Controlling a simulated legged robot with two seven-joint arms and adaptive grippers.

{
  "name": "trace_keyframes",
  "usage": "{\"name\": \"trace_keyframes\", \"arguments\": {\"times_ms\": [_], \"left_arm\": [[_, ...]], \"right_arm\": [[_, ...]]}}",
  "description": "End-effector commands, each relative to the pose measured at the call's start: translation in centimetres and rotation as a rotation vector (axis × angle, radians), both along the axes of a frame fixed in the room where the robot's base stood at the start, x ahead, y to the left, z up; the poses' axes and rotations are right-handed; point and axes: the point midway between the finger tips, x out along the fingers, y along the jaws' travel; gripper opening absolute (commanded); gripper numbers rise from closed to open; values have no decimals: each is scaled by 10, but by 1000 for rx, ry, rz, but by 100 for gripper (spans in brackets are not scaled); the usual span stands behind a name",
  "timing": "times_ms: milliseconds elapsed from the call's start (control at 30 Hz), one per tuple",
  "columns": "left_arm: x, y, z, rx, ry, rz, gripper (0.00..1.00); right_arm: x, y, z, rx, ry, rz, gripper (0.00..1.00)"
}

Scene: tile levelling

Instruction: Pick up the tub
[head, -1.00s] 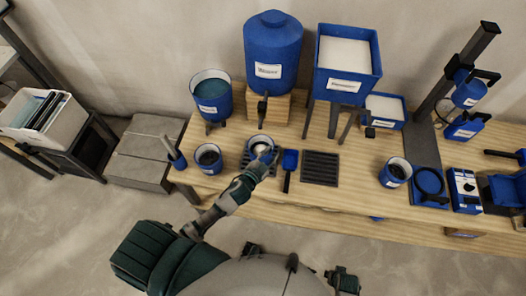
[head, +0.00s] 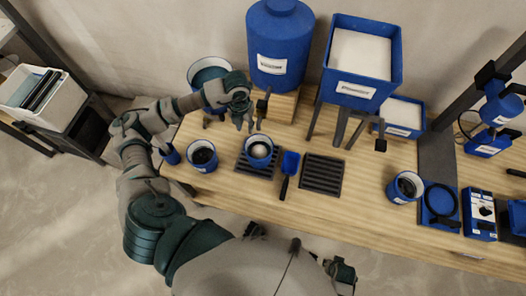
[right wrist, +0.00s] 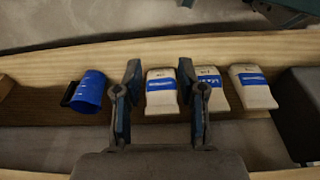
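A blue tub with pale contents (head: 259,151) stands upright on a slatted black grate (head: 243,167). Two more blue tubs with dark contents stand on the bench, one to its left (head: 203,156) and one at the right (head: 404,187). My left gripper (head: 244,124) is above and slightly left of the pale-filled tub, near the tap of the big blue tank. Its fingers point down, apart, with nothing seen between them. My right gripper (right wrist: 160,75) is open in the right wrist view, its fingers apart in front of bags on a shelf.
The big blue tank (head: 276,45) and the white-filled hopper (head: 361,85) stand behind. A blue bucket (head: 208,72) is partly hidden by my left arm. A blue scoop (head: 288,172) and a second grate (head: 322,174) lie right of the tub. Bare bench lies around (head: 355,205).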

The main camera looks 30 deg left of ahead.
Motion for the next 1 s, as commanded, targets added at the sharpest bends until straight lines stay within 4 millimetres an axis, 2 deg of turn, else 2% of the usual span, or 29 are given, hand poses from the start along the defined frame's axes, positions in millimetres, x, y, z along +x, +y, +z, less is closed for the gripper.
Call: {"name": "trace_keyframes", "arguments": {"times_ms": [200,400,667,900,1000], "left_arm": [[0,-1,-56,-6,10,-1,32],[0,-6,-95,-5,7,-2,32],[0,-10,-116,-3,4,-3,32],[-1,-10,-156,-10,9,-5,32],[-1,-9,-163,-9,7,-5,32]], "right_arm": [[4,2,14,0,-4,-2,40],[6,0,28,3,-9,-4,40],[7,-3,36,7,-12,-4,40],[8,0,52,3,-15,-6,40],[9,0,56,3,-16,-6,40]]}}
